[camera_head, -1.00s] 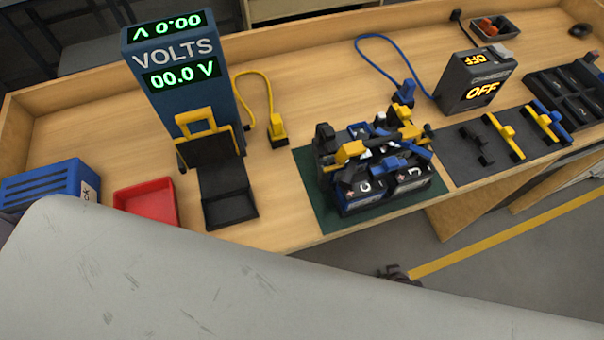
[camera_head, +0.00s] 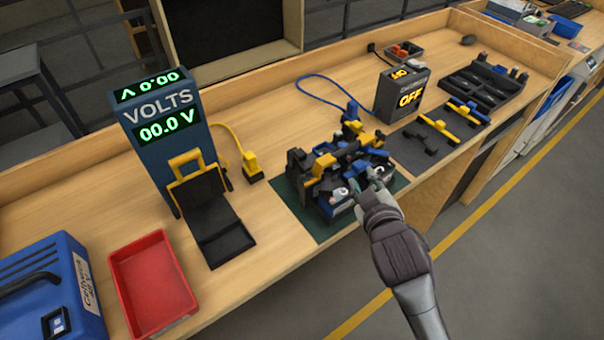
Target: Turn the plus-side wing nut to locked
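A battery assembly (camera_head: 318,190) with black, blue and yellow parts stands on a dark green mat (camera_head: 314,226). A small pale terminal piece (camera_head: 341,194) shows on its near side. The plus-side wing nut is too small to make out for sure, and its position cannot be read. My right gripper (camera_head: 368,186) reaches in from the lower right, with its fingertips at the near right side of the assembly, hiding part of it. Whether the fingers touch or hold anything cannot be told. My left gripper is not in view.
A blue voltmeter (camera_head: 165,140) reads 00.0 V, with a black cradle in front. A red tray (camera_head: 150,285) and blue case (camera_head: 50,290) are at the left. A dark box (camera_head: 402,92) reading OFF stands behind right. Yellow and black clamps (camera_head: 440,130) lie right of the mat.

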